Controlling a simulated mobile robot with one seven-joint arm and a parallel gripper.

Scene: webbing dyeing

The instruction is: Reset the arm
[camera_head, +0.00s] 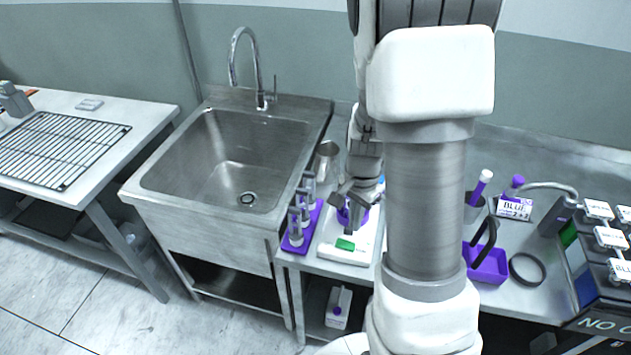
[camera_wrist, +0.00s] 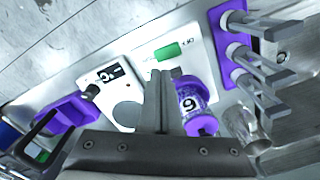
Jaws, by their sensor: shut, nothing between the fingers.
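In the head view my gripper and arm partly hide the jar and the white device. The upright arm links cover the bench's middle.
A purple rack with metal-handled tools (camera_head: 297,233) stands left of the white device. A metal beaker (camera_head: 327,160) is behind it. The sink (camera_head: 228,165) is left.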

